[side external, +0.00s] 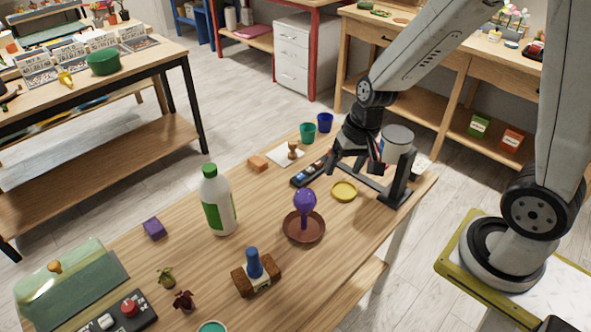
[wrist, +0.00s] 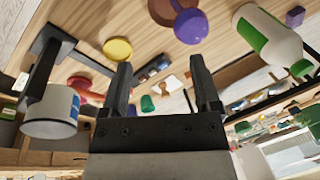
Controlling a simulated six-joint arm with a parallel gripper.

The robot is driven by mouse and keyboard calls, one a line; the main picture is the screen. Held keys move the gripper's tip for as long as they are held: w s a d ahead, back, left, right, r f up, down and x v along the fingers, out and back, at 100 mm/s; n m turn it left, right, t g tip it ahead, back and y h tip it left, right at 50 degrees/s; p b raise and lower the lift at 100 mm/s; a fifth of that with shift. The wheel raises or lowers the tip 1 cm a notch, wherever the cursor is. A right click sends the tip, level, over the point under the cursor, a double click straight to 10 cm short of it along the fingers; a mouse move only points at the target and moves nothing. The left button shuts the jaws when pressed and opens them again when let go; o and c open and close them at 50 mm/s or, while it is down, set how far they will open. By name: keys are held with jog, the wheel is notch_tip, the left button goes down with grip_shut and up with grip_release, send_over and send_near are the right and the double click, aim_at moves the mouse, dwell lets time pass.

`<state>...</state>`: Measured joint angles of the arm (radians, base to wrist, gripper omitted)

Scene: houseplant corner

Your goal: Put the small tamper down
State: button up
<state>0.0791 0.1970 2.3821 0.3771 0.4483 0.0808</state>
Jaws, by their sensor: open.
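A small wooden tamper-like piece (side external: 293,150) stands upright on a white card (side external: 280,157) near the table's far edge. The card (wrist: 172,84) also shows in the wrist view, beyond the fingertips. A purple round-headed tool (side external: 305,201) stands upright in a brown saucer (side external: 318,232). A blue-handled piece (side external: 254,264) stands at a brown block (side external: 240,282). I cannot tell for sure which is the small tamper. My gripper (side external: 357,166) is open and empty above the table, left of a dark stand; its two fingers (wrist: 160,76) are apart in the wrist view.
The dark stand (side external: 398,180) with a grey-white can (side external: 397,142) is close beside my gripper. A yellow disc (side external: 344,191), a dark tray (side external: 310,172), green cup (side external: 308,133), blue cup (side external: 325,122) and white bottle (side external: 218,205) are nearby. Bare table lies around the saucer.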

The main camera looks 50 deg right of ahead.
jog(key=s+n, duration=0.1)
jog(key=n, duration=0.1)
jog(key=s+r+n+h, duration=0.1)
jog(key=s+n, duration=0.2)
jog(key=shift+s+d+r+n+t+h, duration=0.1)
jog(key=shift+d+r+n+t+h, duration=0.05)
jog(key=shift+r+n+t+h, duration=0.2)
dwell(0.9)
